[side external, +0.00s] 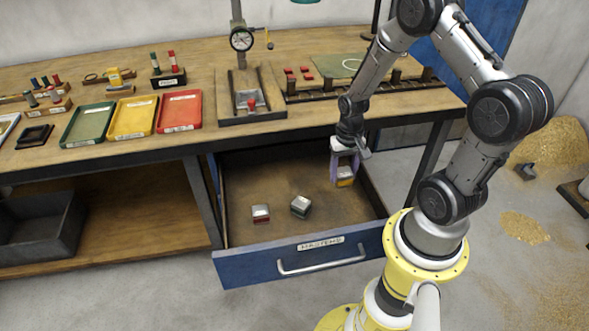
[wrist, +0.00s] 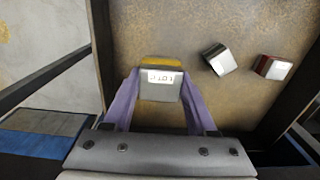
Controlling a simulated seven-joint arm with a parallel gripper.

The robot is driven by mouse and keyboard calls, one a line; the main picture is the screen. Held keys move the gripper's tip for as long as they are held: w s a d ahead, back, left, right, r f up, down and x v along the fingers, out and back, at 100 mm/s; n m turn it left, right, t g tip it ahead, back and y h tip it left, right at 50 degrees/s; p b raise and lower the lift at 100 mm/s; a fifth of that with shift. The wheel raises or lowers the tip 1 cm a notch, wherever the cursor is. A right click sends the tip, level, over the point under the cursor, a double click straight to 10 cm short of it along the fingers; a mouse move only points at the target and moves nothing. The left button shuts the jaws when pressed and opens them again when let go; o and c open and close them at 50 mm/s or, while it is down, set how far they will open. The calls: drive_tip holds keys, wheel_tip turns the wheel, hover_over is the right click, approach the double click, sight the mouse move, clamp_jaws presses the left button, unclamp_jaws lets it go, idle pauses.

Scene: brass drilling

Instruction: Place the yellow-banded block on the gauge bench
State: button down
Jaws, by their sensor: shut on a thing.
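The yellow-banded block (side external: 345,182) is in the open drawer, near its right side. In the wrist view the block (wrist: 160,88) shows a yellow band along its far edge and a white printed label on its grey face. My gripper (side external: 344,168) reaches down into the drawer, its two purple fingers closed on opposite sides of the block. I cannot tell whether the block touches the drawer floor. The gauge bench (side external: 247,112), a dark base with a dial gauge (side external: 241,40) above it, stands on the wooden worktop.
The drawer (side external: 290,265), labelled MASTERS, also holds a red-and-silver block (side external: 261,213) and a dark-and-silver block (side external: 301,206). The worktop edge overhangs the drawer's back. Green, yellow and red trays (side external: 180,110) lie left of the gauge bench. A dark rail (side external: 335,95) lies right of it.

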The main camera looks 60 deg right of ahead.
drive_tip(key=w+a+r+n, duration=0.3)
drive_tip(key=w+a+n, duration=0.1)
drive_tip(key=w+a, duration=0.3)
drive_tip(key=w+a+r+n, duration=0.3)
drive_tip(key=w+a+n, duration=0.2)
drive_tip(key=a, duration=0.3)
drive_tip(key=shift+w+a, duration=0.15)
drive_tip(key=shift+w, duration=0.7)
drive_tip(key=shift+w+r, duration=0.1)
drive_tip(key=s+d+f+m, duration=0.2)
drive_tip(key=s+d+m, duration=0.1)
drive_tip(key=s+d, duration=0.1)
drive_tip(key=s+d+f+m, duration=0.2)
drive_tip(key=s+d, duration=0.3)
drive_tip(key=s+d+f+m, duration=0.2)
drive_tip(key=s+d+m, duration=0.1)
drive_tip(key=s+d, duration=0.1)
drive_tip(key=shift+s+d+f+m, duration=0.15)
drive_tip(key=shift+d+m, duration=0.15)
drive_tip(key=shift+d, duration=0.45)
drive_tip(key=shift+s+d, duration=0.35)
drive_tip(key=shift+d, duration=0.25)
